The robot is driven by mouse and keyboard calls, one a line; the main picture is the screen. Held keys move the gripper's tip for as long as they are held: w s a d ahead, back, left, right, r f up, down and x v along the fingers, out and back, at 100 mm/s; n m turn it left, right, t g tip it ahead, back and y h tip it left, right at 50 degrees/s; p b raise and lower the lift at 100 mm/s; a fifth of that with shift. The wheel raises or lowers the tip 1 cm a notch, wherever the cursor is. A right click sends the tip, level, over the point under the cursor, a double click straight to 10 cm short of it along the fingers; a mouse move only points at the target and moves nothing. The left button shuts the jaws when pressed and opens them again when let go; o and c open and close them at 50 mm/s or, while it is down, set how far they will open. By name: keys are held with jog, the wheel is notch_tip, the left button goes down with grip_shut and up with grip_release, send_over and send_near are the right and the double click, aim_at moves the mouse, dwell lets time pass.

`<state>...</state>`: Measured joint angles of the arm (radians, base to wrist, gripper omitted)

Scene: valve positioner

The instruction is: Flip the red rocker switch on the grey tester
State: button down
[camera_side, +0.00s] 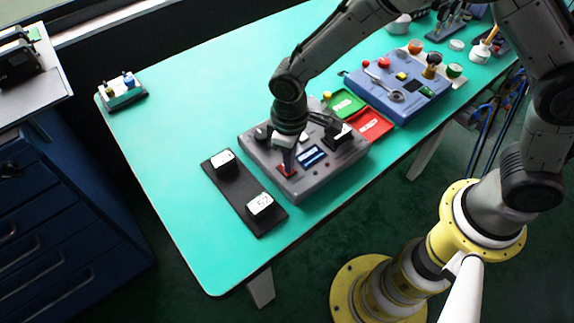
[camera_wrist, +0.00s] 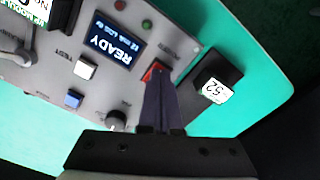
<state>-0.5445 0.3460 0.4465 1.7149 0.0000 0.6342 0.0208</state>
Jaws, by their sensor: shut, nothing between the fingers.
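The grey tester (camera_side: 335,171) lies on the green table, with a lit display (camera_wrist: 118,42) reading READY in the wrist view. The red rocker switch (camera_wrist: 153,71) is at the tester's edge, just beyond my fingertips, and mostly covered by them. My gripper (camera_wrist: 157,80) is shut and empty, its fingers together and pointing at the switch. In the side view my gripper (camera_side: 287,166) comes down over the tester's near left corner, with red showing at its tips. I cannot tell whether the fingers touch the switch or which way it is tipped.
A black plate (camera_side: 235,187) with two white-labelled blocks lies left of the tester. A green tray (camera_side: 345,104) and a red tray (camera_side: 371,125) lie behind it, near a blue panel (camera_side: 398,88). A knob (camera_wrist: 115,121) and a blue button (camera_wrist: 73,99) are near my fingers.

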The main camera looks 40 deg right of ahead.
jog(key=shift+f, duration=0.3)
jog(key=shift+r, duration=3.55)
jog(key=shift+w+d, duration=0.15)
jog(key=s+d+r+m+t+y, duration=0.1)
jog(key=s+d+r+m+t, duration=0.25)
jog(key=d+r, duration=1.2)
jog(key=s+d+m+t+h, duration=0.1)
jog(key=s+d, duration=0.4)
jog(key=s, duration=1)
jog(key=shift+s+d+r+m+t, duration=0.2)
jog(key=shift+r+m+t, duration=0.1)
jog(key=shift+m+t, duration=0.35)
